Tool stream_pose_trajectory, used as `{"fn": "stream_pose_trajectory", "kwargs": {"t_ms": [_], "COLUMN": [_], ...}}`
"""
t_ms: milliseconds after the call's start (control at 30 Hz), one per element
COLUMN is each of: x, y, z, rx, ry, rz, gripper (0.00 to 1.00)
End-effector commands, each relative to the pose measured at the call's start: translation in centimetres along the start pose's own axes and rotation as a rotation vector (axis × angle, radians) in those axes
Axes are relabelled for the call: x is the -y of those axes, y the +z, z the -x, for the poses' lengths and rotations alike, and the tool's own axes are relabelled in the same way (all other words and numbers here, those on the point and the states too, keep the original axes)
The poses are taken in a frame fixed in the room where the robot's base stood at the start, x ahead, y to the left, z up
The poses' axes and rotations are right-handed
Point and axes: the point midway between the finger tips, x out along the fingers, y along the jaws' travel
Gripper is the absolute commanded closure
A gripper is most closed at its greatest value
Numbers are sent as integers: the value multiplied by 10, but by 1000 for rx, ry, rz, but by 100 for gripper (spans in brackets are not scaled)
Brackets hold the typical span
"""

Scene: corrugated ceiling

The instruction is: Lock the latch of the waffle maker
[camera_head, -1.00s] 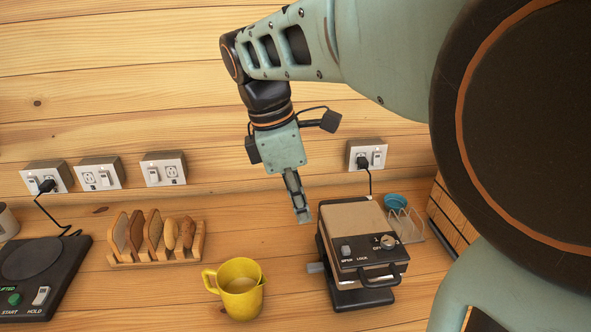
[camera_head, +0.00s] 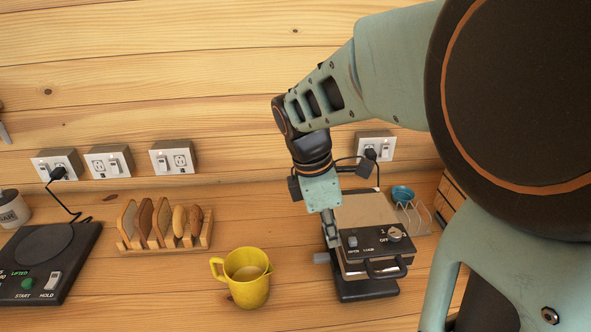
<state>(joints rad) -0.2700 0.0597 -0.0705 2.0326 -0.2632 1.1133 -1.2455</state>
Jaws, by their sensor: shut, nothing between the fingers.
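The waffle maker (camera_head: 365,210) stands on the counter right of centre, with a tan lid, a dark front panel and a dark front handle (camera_head: 386,268). Its panel carries the labels "OPEN" and "LOCK" with a small grey piece (camera_head: 352,242) above "OPEN", and a round knob (camera_head: 395,234). A grey peg (camera_head: 321,258) sticks out at its left side. My gripper (camera_head: 333,243) is shut and empty, pointing down at the left edge of the waffle maker. I cannot tell whether its fingertips touch the side.
A yellow jug (camera_head: 248,290) with liquid stands to the left. A wooden rack (camera_head: 165,246) of bread slices is farther left, near a black hotplate device (camera_head: 40,262). A blue bowl (camera_head: 402,194) and wire rack (camera_head: 414,220) sit behind right. Wall sockets (camera_head: 374,145) line the back.

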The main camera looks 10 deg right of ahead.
Motion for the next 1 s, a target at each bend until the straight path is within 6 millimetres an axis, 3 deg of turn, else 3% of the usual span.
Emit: {"fn": "stream_pose_trajectory", "kwargs": {"t_ms": [200, 567, 800, 1000], "x": [0, 0, 0, 0], "y": [15, 16, 44, 48], "z": [-3, -4, -10, -11], "rx": [0, 0, 0, 2], "ry": [1, 1, -1, 0], "rz": [0, 0, -3, 1], "gripper": [100, 100, 100, 100]}}
